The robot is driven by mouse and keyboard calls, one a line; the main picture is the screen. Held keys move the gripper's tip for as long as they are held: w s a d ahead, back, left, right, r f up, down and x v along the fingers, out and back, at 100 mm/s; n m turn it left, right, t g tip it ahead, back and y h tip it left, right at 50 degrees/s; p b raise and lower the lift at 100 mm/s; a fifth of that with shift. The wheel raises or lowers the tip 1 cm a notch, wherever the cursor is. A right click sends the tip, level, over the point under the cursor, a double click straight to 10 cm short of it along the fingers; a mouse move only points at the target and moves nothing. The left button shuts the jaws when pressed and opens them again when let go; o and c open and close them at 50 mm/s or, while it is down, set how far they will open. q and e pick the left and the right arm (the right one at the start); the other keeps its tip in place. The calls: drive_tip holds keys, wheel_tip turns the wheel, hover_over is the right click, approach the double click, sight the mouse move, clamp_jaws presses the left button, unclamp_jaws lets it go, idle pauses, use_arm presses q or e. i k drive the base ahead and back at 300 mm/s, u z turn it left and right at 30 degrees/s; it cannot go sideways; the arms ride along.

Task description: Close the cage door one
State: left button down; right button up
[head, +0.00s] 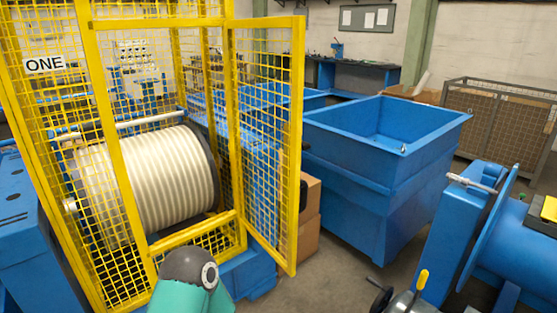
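The yellow mesh cage (118,130) stands on the left with a white sign reading "ONE" (44,65). Its yellow mesh door (297,150) stands open, hinged at the opening's right post and swung out to the right. Through the opening a large ribbed drum (160,180) shows inside the cage. A teal and dark arm link of mine rises from the bottom edge in front of the cage's low front panel (195,232). Neither of my grippers shows in the head view.
A big blue bin (372,205) stands right of the door, with cardboard boxes (308,205) between. A blue machine (440,225) with a shaft and flange is at the right; a yellow-handled lever (421,280) shows at the bottom. Some grey floor (335,280) is clear near the door.

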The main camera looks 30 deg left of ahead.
sight(292, 207)
drive_tip(key=z, duration=0.1)
drive_tip(key=i, duration=0.9)
drive_tip(key=u, duration=0.05)
